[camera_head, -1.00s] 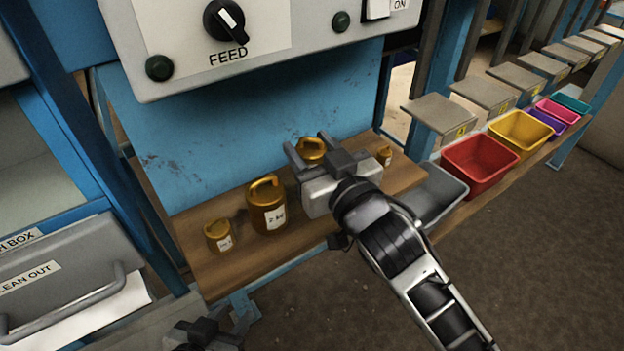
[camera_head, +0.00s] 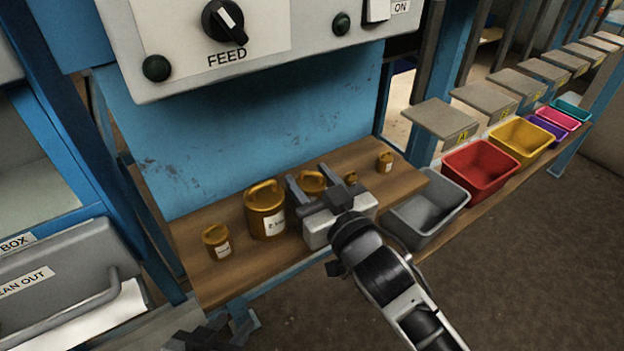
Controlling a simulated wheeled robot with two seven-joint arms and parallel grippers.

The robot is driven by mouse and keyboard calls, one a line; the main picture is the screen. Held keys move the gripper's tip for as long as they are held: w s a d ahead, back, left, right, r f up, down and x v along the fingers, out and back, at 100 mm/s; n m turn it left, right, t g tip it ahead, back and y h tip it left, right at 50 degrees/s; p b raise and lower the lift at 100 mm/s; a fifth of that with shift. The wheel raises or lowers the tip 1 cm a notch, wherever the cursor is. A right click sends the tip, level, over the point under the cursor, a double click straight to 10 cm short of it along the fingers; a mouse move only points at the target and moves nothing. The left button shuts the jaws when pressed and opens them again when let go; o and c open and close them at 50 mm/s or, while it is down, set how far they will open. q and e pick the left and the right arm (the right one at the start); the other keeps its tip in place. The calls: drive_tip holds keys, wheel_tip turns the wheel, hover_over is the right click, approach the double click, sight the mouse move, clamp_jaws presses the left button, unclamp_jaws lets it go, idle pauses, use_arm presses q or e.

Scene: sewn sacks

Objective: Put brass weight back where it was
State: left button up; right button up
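A brass weight (camera_head: 312,182) with a loop handle is between the fingers of my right gripper (camera_head: 312,183), which appears shut on it. It is low over the wooden shelf (camera_head: 200,275), or on it; its base is hidden by the gripper, so contact cannot be told. To its left stand a large labelled brass weight (camera_head: 265,212) and a small one (camera_head: 216,242). To its right stand a small brass weight (camera_head: 351,178), partly hidden, and another small one (camera_head: 385,162). My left gripper (camera_head: 205,335) is at the bottom edge, dark and cut off, its opening unclear.
A blue panel (camera_head: 230,130) rises behind the shelf, under a control box (camera_head: 270,50) with a FEED knob. A grey bin (camera_head: 430,210) and a red bin (camera_head: 480,168) stand to the right. A drawer (camera_head: 60,290) with a handle is at left.

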drive_tip(key=o, duration=0.4)
drive_tip(key=shift+c, duration=0.2)
drive_tip(key=shift+r, duration=0.3)
drive_tip(key=v, duration=1.2)
drive_tip(key=s+d+f+m+g+h, duration=0.1)
drive_tip(key=s+d+f+g+h, duration=0.1)
drive_tip(key=f, duration=0.6)
drive_tip(key=s+d+f+m+g+h, duration=0.2)
drive_tip(key=s+d+f, duration=0.3)
drive_tip(key=f, duration=0.4)
drive_tip(key=shift+d+f+g+h+p, duration=0.2)
drive_tip(key=shift+d+g+h+p, duration=0.3)
drive_tip(key=shift+d+g, duration=0.1)
